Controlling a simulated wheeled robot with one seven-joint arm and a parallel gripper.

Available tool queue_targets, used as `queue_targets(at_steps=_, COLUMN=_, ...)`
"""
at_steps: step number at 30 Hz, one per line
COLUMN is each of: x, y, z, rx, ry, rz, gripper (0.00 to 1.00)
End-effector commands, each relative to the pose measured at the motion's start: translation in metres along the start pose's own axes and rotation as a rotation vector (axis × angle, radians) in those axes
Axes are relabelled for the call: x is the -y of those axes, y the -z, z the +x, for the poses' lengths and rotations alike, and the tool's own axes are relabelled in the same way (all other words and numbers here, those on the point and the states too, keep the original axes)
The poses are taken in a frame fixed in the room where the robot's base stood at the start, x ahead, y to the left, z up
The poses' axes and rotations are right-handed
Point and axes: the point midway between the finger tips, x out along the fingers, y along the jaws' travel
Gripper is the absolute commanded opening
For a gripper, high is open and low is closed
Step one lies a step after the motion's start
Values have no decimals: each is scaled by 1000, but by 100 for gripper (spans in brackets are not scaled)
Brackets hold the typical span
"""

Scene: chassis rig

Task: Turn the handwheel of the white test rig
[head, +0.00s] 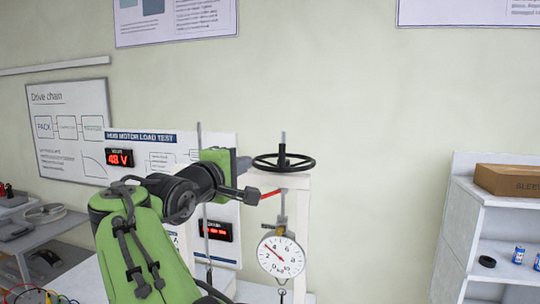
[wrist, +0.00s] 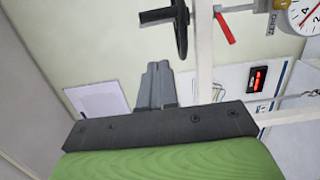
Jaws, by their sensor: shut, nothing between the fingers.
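The black handwheel (head: 283,162) lies flat on a threaded rod at the top of the white test rig (head: 303,215). In the wrist view the handwheel (wrist: 182,28) shows edge-on at the top, beyond and slightly right of the fingertips. My gripper (head: 246,164) is just left of the wheel's rim in the head view. Its grey fingers are together and empty in the wrist view (wrist: 159,68). A narrow gap shows between fingertips and rim there. A round dial gauge (head: 281,257) hangs below the wheel, with a red lever (head: 270,194) above it.
A panel with red displays (head: 120,158) stands behind my arm. A white shelf (head: 500,210) with a cardboard box (head: 512,180) is at the right. A grey bench (head: 40,237) is at the left. The wall space between rig and shelf is clear.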

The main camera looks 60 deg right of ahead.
Motion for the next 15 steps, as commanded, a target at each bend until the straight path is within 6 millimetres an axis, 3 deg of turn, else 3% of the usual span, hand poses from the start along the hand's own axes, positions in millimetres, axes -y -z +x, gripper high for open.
queue_targets(at_steps=8, x=-2, y=-2, z=62, rx=4, ry=2, rz=-1, gripper=0)
queue_targets(at_steps=15, x=-1, y=-26, z=83, rx=0, ry=2, rz=2, gripper=0)
